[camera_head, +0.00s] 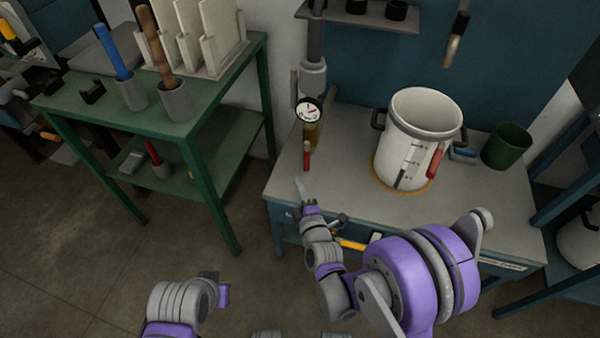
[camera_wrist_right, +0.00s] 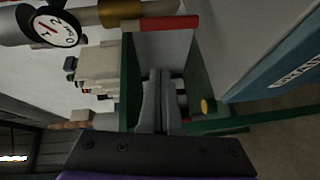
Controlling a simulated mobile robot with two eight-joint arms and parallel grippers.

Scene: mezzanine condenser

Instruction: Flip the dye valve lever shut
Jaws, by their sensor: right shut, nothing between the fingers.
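The valve's red lever (camera_head: 307,155) hangs down below a round dial gauge (camera_head: 309,111) and a brass fitting (camera_head: 311,133) at the worktop's left end. In the right wrist view the red lever (camera_wrist_right: 168,23) lies across the top, joined to the brass fitting (camera_wrist_right: 122,11). My right gripper (camera_head: 299,183) is shut and empty, a little nearer to me than the lever and apart from it. Its fingers (camera_wrist_right: 156,75) point toward the lever in the wrist view. Part of my left arm shows at the bottom left; its fingers do not show.
A green rack (camera_head: 215,130) with tool holders stands left, across a floor gap. A shelf (camera_head: 362,17) hangs above.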

